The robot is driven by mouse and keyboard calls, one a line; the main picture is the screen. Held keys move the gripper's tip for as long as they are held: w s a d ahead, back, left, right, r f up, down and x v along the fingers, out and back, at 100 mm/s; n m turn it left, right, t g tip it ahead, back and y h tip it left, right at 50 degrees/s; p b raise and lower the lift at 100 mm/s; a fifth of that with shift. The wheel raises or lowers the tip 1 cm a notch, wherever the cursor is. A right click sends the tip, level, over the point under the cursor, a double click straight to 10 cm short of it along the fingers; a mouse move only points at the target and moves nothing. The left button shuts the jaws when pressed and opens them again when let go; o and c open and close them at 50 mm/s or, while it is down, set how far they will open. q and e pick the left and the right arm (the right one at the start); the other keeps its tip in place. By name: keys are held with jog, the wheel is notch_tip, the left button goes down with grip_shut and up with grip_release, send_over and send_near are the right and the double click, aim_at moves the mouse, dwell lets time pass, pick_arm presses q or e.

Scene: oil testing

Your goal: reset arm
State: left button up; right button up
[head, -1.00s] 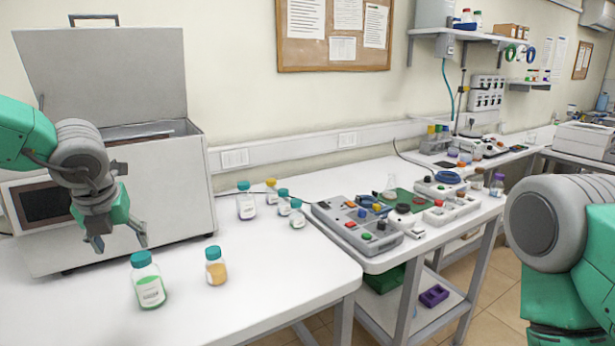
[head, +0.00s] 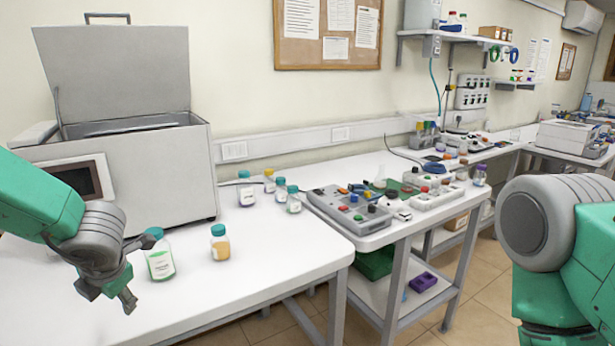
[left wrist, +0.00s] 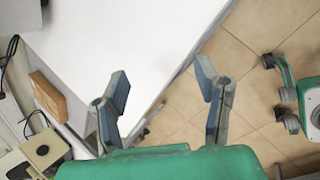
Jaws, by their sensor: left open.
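My left gripper (head: 108,294) is at the lower left of the head view, in front of the left bench's jars and apart from the oven-like box. In the left wrist view, its two fingers (left wrist: 163,82) are spread apart with nothing between them. The white bench top (left wrist: 110,40) shows beyond them, with floor tiles to the right. My right arm (head: 545,225) stands at the right edge of the head view. Its gripper is out of the picture.
A jar with green liquid (head: 160,262) and a jar with orange liquid (head: 220,246) stand on the left bench (head: 255,265). A grey box with a raised lid (head: 160,170) stands behind. Several jars and a grey parts tray (head: 345,212) lie further right.

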pick_arm(q)
jog(key=s+d+f+m+b, duration=0.2)
jog(key=s+f+m, duration=0.4)
jog(key=f+m, duration=0.4)
jog(key=s+d+f+m+b, duration=0.1)
jog(key=s+f+m+b, duration=0.1)
jog(key=s+f+m, duration=0.8)
jog(key=s+d+f+m+g+h+b, duration=0.1)
jog(key=s+d+f+m+g+h, duration=0.1)
jog(key=s+f+m, duration=0.4)
jog(key=s+d+f+m+g+h+b, duration=0.1)
jog(key=s+f+m, duration=0.4)
jog(key=s, duration=0.5)
jog(key=shift+s+d+f+m+g+h+b, duration=0.4)
jog(key=shift+d+m+h, duration=0.2)
jog(key=shift+d+m, duration=0.35)
pick_arm(e)
notch_tip(320, 180, down, 7)
jog(key=shift+s+a, duration=0.2)
jog(key=shift+a, duration=0.15)
pick_arm(q)
jog(key=shift+d+r, duration=0.15)
jog(key=shift+d, duration=0.1)
pick_arm(e)
jog(key=shift+d, duration=0.35)
pick_arm(q)
jog(key=shift+a, duration=0.2)
pick_arm(e)
jog(key=shift+a, duration=0.25)
